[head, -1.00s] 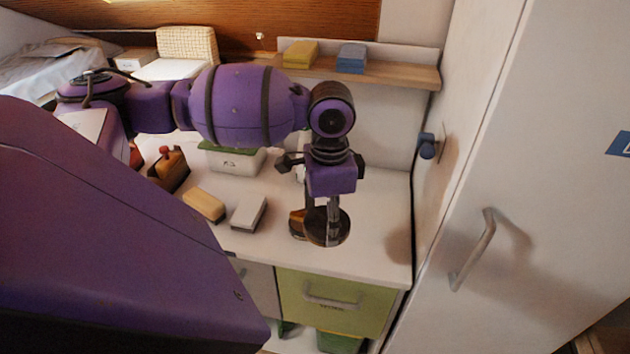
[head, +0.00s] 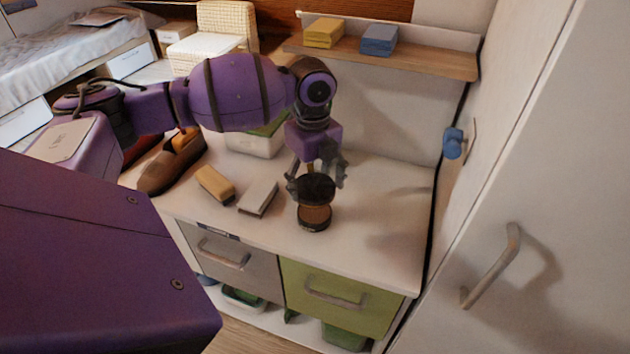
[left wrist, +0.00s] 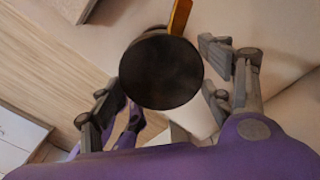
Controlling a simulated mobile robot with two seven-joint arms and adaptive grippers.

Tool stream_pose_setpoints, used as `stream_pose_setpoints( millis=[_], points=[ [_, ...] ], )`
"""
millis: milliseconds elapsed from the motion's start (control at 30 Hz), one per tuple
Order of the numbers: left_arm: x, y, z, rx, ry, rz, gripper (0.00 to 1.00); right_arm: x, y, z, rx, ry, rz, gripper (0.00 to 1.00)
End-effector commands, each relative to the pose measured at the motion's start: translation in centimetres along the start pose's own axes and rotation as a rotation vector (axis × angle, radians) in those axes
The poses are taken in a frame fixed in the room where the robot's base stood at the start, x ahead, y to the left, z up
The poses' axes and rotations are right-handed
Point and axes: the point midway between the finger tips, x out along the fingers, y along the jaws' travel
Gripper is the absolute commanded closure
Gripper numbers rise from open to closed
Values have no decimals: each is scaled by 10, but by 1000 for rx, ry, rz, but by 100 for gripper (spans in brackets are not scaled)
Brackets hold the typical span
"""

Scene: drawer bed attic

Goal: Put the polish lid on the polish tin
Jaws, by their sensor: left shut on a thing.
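The polish lid (head: 316,187) is a dark round disc. My left gripper (head: 317,176) is shut on it and holds it over the front right of the white worktop. The polish tin (head: 314,219), round and brown with a dark base, stands on the worktop directly below the lid in the head view. The lid hides the tin's top, and I cannot tell whether they touch. In the left wrist view the dark disc (left wrist: 160,70) fills the middle between my left fingers (left wrist: 170,90).
Brown shoes (head: 172,162) and a white box (head: 262,143) are farther left and back. The worktop (head: 385,215) right of the tin is clear, up to a white cabinet (head: 560,180).

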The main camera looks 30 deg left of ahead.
Motion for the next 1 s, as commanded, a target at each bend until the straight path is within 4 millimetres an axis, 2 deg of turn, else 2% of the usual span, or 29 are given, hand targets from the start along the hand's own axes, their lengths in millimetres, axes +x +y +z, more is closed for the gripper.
stream_pose_setpoints(
  millis=[200,500,533,800,1000],
  points=[
    [16,1,0,-2,1,5,53,3,4,17,-6,-22,6,100],
    [46,1,0,-2,1,7,53,14,13,33,-19,-27,19,100],
    [47,1,-1,-2,2,5,53,13,13,26,-19,-17,20,100],
    [58,0,0,-3,0,0,53,14,10,15,-12,2,18,100],
    [58,0,0,-3,0,0,53,15,7,14,-7,3,15,100]
  ],
)
